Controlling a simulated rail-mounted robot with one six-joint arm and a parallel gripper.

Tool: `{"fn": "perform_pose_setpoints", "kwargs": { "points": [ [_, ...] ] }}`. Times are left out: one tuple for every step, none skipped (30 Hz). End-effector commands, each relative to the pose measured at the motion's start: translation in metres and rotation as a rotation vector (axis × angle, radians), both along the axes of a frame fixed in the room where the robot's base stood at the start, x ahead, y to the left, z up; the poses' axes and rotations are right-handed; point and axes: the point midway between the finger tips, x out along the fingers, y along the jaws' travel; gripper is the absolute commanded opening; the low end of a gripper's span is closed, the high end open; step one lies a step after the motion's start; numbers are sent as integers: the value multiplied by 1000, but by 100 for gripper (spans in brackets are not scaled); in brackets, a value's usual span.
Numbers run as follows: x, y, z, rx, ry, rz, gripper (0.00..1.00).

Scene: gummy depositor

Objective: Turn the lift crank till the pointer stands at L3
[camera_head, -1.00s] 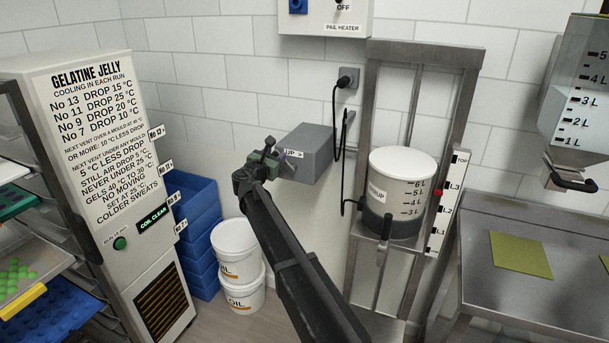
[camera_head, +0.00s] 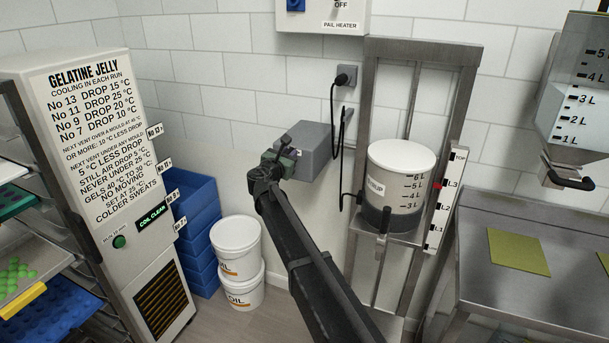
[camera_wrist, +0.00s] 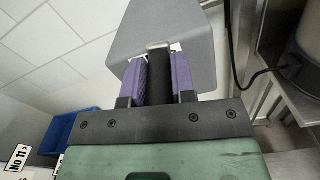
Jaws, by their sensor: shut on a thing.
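The lift crank's grey box (camera_head: 310,150) is on the wall left of the lift. My gripper (camera_head: 280,163) is at its left face. In the wrist view, the purple fingers of my gripper (camera_wrist: 160,75) stand on both sides of the black crank handle (camera_wrist: 159,66) and are shut on it. The grey box (camera_wrist: 185,25) is just beyond. The red pointer (camera_head: 438,186) is at the left edge of the white level scale (camera_head: 445,200), at about the L3 mark; a small offset cannot be judged. The syrup pail (camera_head: 395,185) stands upright on the lift platform.
The steel lift frame (camera_head: 467,80) and a hanging black cable (camera_head: 338,150) are right of the crank box. White oil pails (camera_head: 238,250) and blue crates (camera_head: 198,215) are below left. A steel table (camera_head: 530,290) is at right.

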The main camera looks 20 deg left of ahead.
Motion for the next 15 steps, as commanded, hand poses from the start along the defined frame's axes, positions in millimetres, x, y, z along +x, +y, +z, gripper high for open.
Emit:
{"fn": "perform_pose_setpoints", "kwargs": {
  "points": [
    [0, -5, -2, 0, -1, -2, 7],
    [-1, -9, -4, 0, -1, -2, 7],
    [-1, -14, -6, 0, -1, -2, 7],
    [-2, -18, -8, 0, 0, -2, 7],
    [-2, -22, -9, 0, 0, -2, 7],
    [-3, -26, -11, 0, 0, -1, 7],
    [-3, -29, -11, 0, 0, -1, 7],
    [-3, -31, -12, 0, 0, 0, 7],
    [-3, -31, -11, 0, 0, 0, 7],
    [-3, -31, -11, 0, 0, 0, 7],
    [-2, -31, -11, 0, 0, 0, 7],
    [-2, -31, -10, 0, 0, 0, 7],
    [-2, -31, -10, 0, 0, 0, 7],
    [-2, -30, -10, 0, 0, 0, 7],
    [-3, -30, -10, 0, 0, 1, 7]
  ]
}}
